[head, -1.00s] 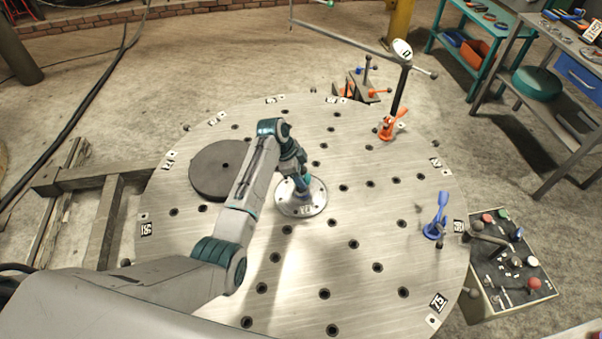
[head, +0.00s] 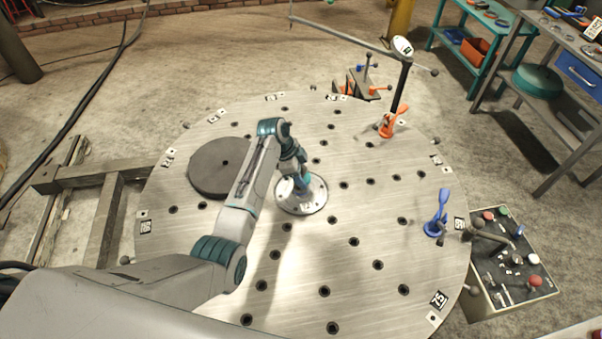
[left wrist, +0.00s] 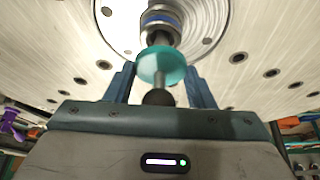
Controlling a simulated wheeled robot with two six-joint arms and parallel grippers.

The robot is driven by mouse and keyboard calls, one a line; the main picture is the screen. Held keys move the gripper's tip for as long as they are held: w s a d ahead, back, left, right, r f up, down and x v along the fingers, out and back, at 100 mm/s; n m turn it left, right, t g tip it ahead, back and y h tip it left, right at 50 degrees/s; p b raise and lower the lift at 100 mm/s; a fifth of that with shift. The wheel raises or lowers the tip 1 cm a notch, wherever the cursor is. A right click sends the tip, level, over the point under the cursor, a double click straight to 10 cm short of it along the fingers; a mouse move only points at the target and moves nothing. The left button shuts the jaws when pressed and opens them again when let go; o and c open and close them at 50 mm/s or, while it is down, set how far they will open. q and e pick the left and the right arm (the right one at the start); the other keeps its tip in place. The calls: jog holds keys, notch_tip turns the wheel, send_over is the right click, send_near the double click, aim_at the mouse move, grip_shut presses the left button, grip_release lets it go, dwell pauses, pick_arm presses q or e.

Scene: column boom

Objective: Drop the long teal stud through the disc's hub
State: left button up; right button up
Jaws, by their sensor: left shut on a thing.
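My left gripper (head: 302,184) is low over a silver round flange (head: 288,207) near the middle of the large metal table. In the left wrist view the fingers (left wrist: 160,78) stand either side of a teal collar (left wrist: 160,66) with a dark round end, the visible part of the stud, and are shut on it. Beyond the collar a grey post with a blue ring (left wrist: 160,18) rises at the silver flange (left wrist: 108,15). I cannot tell how the stud's far end meets it. A flat dark grey disc (head: 208,172) with a small centre hole lies to the left, partly behind my arm. My right gripper is not in view.
The round table (head: 345,285) has several holes. A blue clamp (head: 437,225) stands at the right edge, beside a control box (head: 512,270). The table's front is clear.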

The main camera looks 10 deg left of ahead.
pick_arm(q)
jog(key=shift+f+b, duration=0.65)
jog(key=shift+f, duration=0.45)
dwell(0.3)
jog(key=shift+f, duration=0.1)
dwell(0.7)
jog(key=shift+w+d, duration=0.15)
jog(key=shift+w, duration=0.1)
dwell(1.5)
jog(key=shift+p, duration=0.35)
dwell(1.0)
jog(key=shift+f, duration=0.4)
dwell(0.5)
jog(key=o, duration=0.7)
jog(key=shift+r, duration=0.1)
jog(key=shift+s+r+p, duration=0.1)
jog(key=shift+r+p, duration=3.3)
jog(key=shift+r, duration=0.25)
